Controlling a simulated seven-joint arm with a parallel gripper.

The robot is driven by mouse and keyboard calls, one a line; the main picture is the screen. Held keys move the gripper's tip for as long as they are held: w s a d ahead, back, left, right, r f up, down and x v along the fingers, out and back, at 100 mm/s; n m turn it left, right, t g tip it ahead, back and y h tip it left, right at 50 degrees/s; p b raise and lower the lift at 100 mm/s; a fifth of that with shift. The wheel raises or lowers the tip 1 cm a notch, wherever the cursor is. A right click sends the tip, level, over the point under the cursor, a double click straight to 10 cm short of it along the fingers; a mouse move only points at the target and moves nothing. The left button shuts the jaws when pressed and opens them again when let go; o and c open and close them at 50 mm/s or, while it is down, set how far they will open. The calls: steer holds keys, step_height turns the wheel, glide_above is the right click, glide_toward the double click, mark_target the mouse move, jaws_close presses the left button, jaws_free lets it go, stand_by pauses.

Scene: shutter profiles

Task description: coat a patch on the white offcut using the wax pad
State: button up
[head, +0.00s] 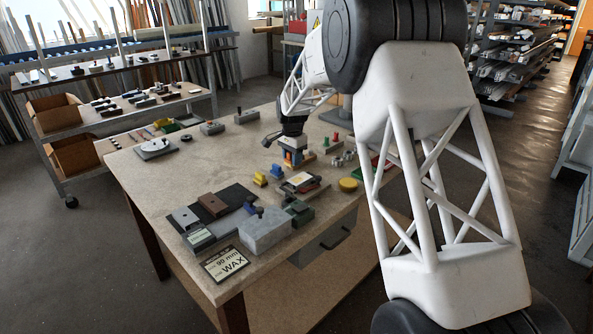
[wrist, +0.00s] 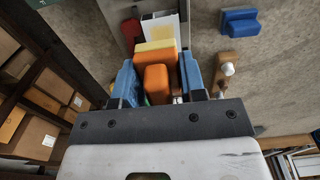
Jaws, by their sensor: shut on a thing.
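My gripper (wrist: 160,82) is shut on an orange block with a paler yellow-orange layer at its far end, which looks like the wax pad (wrist: 156,72). The blue fingers stand on either side of it. In the head view my gripper (head: 292,158) is low over the table, just behind a small board carrying a pale piece. The white offcut (wrist: 162,28) lies beyond the pad in the wrist view, on a grey base, partly covered by the pad. It seems to be the pale piece (head: 300,180) in the head view. I cannot tell whether pad and offcut touch.
A red block (wrist: 131,29) sits left of the offcut; a blue block (wrist: 240,22) lies to its right. A yellow disc (head: 348,185), a grey block (head: 266,232) and a WAX sign (head: 226,264) are on the table (head: 205,165). The table's left middle is mostly clear.

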steer(key=shift+w+d, duration=1.2)
steer(key=shift+w, duration=0.05)
steer(key=shift+f, duration=0.1)
